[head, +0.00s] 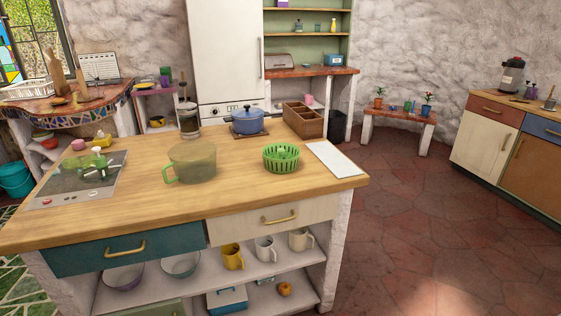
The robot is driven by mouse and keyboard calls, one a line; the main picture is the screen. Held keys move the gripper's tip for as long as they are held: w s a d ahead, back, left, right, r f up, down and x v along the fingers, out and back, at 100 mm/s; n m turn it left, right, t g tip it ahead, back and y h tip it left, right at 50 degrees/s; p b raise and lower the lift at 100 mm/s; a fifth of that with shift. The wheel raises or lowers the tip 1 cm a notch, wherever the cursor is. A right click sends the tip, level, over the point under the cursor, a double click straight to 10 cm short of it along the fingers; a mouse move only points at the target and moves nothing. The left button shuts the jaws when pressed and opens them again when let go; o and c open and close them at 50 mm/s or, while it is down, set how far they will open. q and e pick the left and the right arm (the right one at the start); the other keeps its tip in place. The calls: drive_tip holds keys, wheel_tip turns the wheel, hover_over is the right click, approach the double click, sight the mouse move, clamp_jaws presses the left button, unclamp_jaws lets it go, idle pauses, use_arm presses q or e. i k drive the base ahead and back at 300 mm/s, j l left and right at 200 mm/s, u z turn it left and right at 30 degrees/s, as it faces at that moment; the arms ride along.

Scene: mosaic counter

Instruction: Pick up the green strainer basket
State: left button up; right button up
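The green strainer basket (281,158) sits on the wooden top of the island counter (240,200), right of its middle. It is round, with slotted sides and an open top. Something green seems to lie inside it, too small to tell what. Neither of my grippers is in the head view, and nothing touches the basket.
A translucent green pitcher (194,162) stands left of the basket. A blue pot (247,121) and a wooden divided box (302,120) stand behind it. A white board (334,160) lies to its right. The counter's front strip is clear.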

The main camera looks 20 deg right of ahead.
sight(281, 157)
drive_tip(key=i+l+z, duration=0.1)
drive_tip(key=l, duration=0.3)
drive_tip(key=i+l+z, duration=0.1)
drive_tip(key=l, duration=0.3)
drive_tip(key=i+l+z, duration=0.1)
drive_tip(key=i+l, duration=0.15)
drive_tip(key=l, duration=0.1)
